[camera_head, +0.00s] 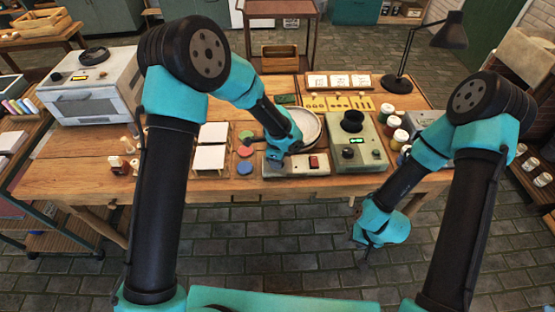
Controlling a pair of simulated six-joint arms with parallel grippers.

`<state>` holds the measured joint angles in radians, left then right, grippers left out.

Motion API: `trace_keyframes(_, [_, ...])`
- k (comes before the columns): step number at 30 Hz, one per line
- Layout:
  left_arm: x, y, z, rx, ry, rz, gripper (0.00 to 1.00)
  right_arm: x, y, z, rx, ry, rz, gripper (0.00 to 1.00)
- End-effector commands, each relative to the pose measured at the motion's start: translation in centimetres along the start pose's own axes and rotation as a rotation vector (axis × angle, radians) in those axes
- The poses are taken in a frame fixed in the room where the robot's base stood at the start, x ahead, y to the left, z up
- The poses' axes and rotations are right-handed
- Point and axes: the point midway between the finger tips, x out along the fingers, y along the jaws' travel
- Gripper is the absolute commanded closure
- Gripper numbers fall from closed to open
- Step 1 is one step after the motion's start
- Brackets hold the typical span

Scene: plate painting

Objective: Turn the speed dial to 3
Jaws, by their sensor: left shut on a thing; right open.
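A pale control box (312,171) with a red switch (314,162) sits at the table's front edge, below a round white plate (308,124). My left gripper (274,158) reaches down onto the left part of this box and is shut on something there. The speed dial is hidden by the gripper, so its setting cannot be read; the gripper is at the place where the dial seems to be. My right gripper (364,247) is open and empty, hanging in front of the table, away from the box.
White tiles (209,157) and coloured discs (245,168) lie to the left. A white oven (92,88) and black lamp (398,84) stand further off.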

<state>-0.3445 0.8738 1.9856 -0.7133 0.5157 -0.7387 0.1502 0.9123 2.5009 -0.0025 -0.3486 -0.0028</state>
Motion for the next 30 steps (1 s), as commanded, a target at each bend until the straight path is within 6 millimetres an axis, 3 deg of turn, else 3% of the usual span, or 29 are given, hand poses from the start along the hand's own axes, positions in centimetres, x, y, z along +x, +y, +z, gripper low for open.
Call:
trace_keyframes(15, [-0.06,-0.04,0.0,0.031,0.0,-0.001,0.86,0.0,0.0,0.0,0.0,0.0,0.0,0.57])
trace_keyframes(16, [-0.06,-0.04,0.0,0.031,0.0,-0.001,0.61,0.0,0.0,0.0,0.0,0.0,0.0,0.57])
trace_keyframes(18, [-0.06,-0.04,0.0,0.031,0.0,-0.001,0.55,0.0,0.0,0.0,0.0,0.0,0.0,0.57])
trace_keyframes(24, [-0.03,-0.02,0.0,0.03,0.0,-0.001,0.37,0.0,0.0,0.0,0.0,0.0,0.0,0.57])
trace_keyframes(30, [-0.02,-0.01,0.0,0.029,0.0,0.0,0.37,0.0,0.0,0.0,0.0,0.0,0.0,0.57])
